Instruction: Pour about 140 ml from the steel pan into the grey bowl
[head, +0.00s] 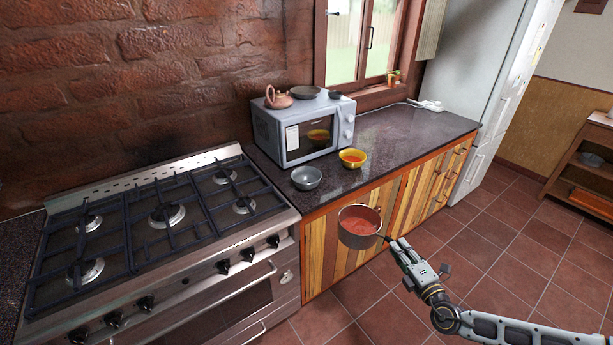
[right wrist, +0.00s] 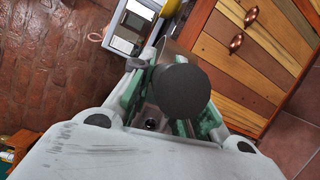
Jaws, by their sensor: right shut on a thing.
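The steel pan (head: 358,228) holds a red liquid and is in the air in front of the counter's wooden doors. My right gripper (head: 391,243) is shut on the pan's dark handle, to the right of the pan. In the right wrist view the round dark end of the handle (right wrist: 182,91) shows between the fingers, and it hides most of the pan. The grey bowl (head: 306,178) stands on the counter near its front edge, up and left of the pan, apart from it. It looks empty. My left gripper is not in view.
A yellow bowl (head: 352,158) with orange-red contents stands right of the grey bowl. A microwave (head: 300,128) stands behind them, with a teapot (head: 278,97) on top. The stove (head: 160,215) is at the left. The counter (head: 420,139) is mostly clear at the right.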

